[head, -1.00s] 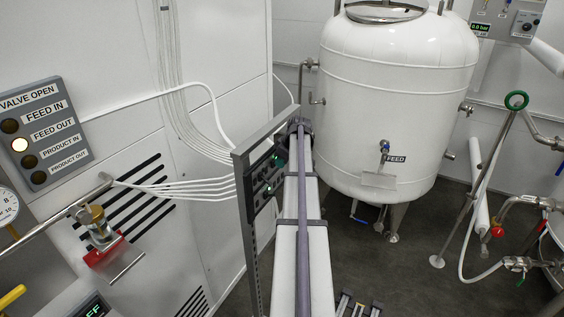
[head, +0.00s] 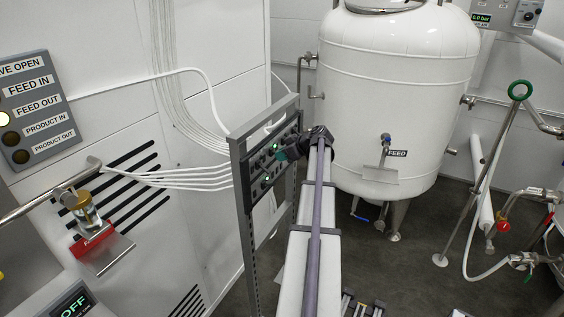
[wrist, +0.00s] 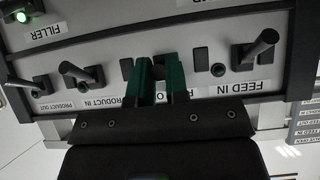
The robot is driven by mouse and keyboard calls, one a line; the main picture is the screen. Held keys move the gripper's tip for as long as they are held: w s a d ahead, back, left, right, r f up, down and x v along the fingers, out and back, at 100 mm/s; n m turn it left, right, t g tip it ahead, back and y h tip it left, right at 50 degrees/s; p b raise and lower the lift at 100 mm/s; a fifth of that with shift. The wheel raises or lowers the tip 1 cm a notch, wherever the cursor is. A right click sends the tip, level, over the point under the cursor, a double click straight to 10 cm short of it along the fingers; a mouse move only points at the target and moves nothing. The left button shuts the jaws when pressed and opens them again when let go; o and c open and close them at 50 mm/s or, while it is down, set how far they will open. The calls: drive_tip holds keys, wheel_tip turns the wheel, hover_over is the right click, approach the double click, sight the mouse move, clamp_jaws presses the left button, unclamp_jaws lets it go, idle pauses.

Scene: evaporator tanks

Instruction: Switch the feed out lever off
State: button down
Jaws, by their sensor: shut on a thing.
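The control panel (head: 268,182) stands on a metal frame left of my arm. In the wrist view, its labels appear upside down. My gripper (wrist: 165,78) has green fingers at the FEED OUT position, between the PRODUCT IN and FEED IN labels. They are shut on the feed out lever, which is mostly hidden between them, so its tilt cannot be told. The label behind is partly covered. In the head view, my gripper (head: 287,154) touches the panel face. The FEED OUT lamp (head: 4,118) on the wall sign is lit.
A green lamp (wrist: 218,70) glows near FILLER. A white tank (head: 395,110) stands behind my arm. A display (head: 72,308) reads OFF.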

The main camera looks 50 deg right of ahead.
wheel_tip(320, 180, down, 2)
drive_tip(key=t+b, duration=0.3)
drive_tip(key=b, duration=0.1)
drive_tip(key=shift+b, duration=0.4)
drive_tip(key=shift+t+y+b, duration=0.3)
drive_tip(key=shift+t+b, duration=0.5)
drive_tip(key=shift+b, duration=0.2)
drive_tip(key=shift+r+b, duration=0.15)
drive_tip(key=shift+b, duration=0.15)
drive_tip(key=c, duration=1.1)
unclamp_jaws()
drive_tip(key=p+v, duration=0.1)
drive_tip(key=v, duration=0.4)
drive_tip(key=p+v, duration=0.1)
drive_tip(key=v, duration=0.4)
drive_tip(key=shift+s+d, duration=0.1)
drive_tip(key=shift+s, duration=0.3)
